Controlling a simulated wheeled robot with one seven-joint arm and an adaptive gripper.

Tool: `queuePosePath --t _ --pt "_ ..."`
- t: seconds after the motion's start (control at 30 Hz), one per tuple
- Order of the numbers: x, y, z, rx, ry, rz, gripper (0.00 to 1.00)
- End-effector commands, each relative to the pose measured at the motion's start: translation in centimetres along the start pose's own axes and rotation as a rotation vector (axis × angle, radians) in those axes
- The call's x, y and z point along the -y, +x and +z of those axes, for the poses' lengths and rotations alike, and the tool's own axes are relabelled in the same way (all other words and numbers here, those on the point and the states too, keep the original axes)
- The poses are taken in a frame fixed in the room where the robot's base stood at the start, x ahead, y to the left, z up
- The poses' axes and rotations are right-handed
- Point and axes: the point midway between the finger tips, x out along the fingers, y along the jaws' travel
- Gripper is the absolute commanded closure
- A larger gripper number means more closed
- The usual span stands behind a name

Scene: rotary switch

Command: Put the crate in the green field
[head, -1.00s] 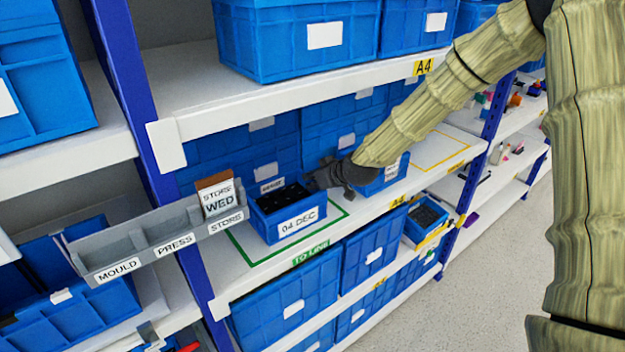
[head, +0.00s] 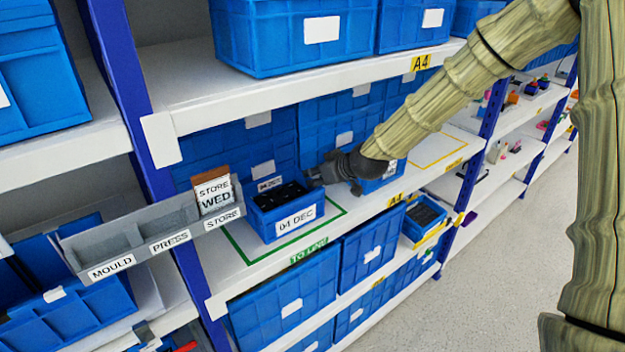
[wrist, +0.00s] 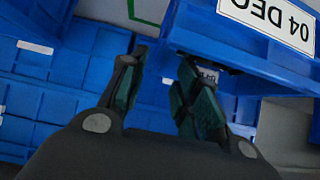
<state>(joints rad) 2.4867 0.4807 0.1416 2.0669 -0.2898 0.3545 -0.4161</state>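The blue crate (head: 262,222) labelled 04 DEC holds dark contents. In the head view it stands upright on the shelf, inside the green outlined field (head: 338,212), with bare shelf in front of it and to its right. My gripper (head: 318,176) is at the crate's right rear rim, and contact there is hard to tell. In the wrist view the crate (wrist: 240,60) fills the upper right, its label upside down. The two fingers of my gripper (wrist: 158,75) are apart there, with no crate wall visibly clamped between them. The right finger is close to the crate.
Large blue bins (head: 230,150) stand behind the crate, and another labelled bin (head: 378,183) is right of it under my wrist. A grey rack (head: 130,240) with a STORE WED card juts out at left. The upper shelf (head: 300,98) runs overhead. A yellow outlined field (head: 440,150) lies farther right.

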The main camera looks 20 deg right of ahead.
Motion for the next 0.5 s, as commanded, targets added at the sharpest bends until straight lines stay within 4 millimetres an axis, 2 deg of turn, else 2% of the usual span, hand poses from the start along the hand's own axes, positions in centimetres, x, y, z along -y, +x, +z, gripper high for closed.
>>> queuePosePath --t 0.5 --pt "0.0 -5.4 0.1 -0.001 0.001 0.000 0.68"
